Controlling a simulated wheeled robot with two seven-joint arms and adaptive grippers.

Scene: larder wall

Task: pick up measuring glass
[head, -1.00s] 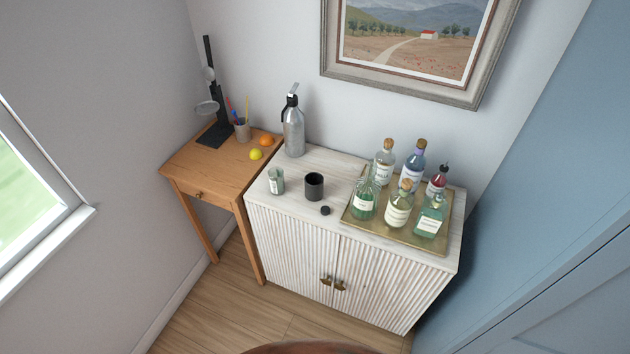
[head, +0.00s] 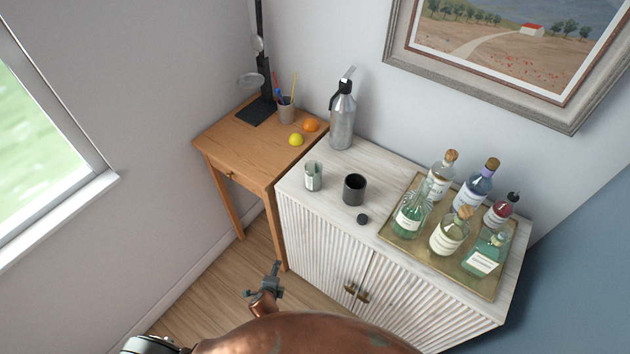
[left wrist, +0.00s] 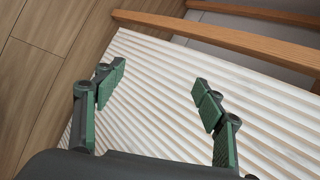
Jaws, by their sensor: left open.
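A small clear glass with a pale label or marking (head: 313,176), which I take as the measuring glass, stands upright on the left part of the white cabinet top. My left gripper (head: 262,281) is low in front of the cabinet's left side, below the top and apart from the glass. In the left wrist view its two green-padded fingers (left wrist: 160,80) are spread with nothing between them, facing the ribbed cabinet front. The glass does not show in that view. My right gripper is not in view.
A dark cup (head: 354,189) and a black stopper (head: 362,219) are right of the glass. A steel siphon (head: 342,118) stands behind. A brass tray (head: 396,235) holds several bottles. A wooden side table (head: 232,141) with fruit adjoins the cabinet (head: 290,180).

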